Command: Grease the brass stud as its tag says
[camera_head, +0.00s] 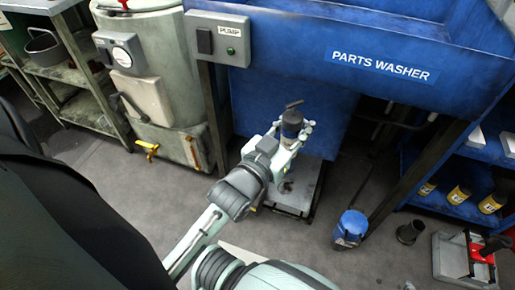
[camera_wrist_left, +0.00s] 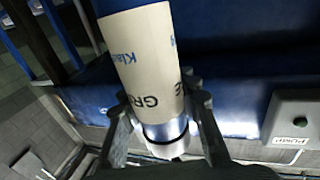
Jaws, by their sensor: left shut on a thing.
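My left gripper (camera_head: 294,129) is shut around a cylindrical container, in front of the blue parts washer. In the left wrist view the gripper (camera_wrist_left: 160,108) has a finger on each side of the container (camera_wrist_left: 140,60). Its cream label shows blue letters and part of a dark word starting "GR"; a blue band and pale end lie below. I cannot make out the brass stud or its tag. My right gripper is not in view.
The parts washer (camera_head: 350,45) overhangs a low grey platform (camera_head: 297,190). A blue can (camera_head: 350,228) and a dark cup (camera_head: 410,232) stand on the floor. A grey crate (camera_head: 450,259) holds a red-and-black item. Several yellow-labelled cans sit on the right shelf. A tank (camera_head: 150,60) stands left.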

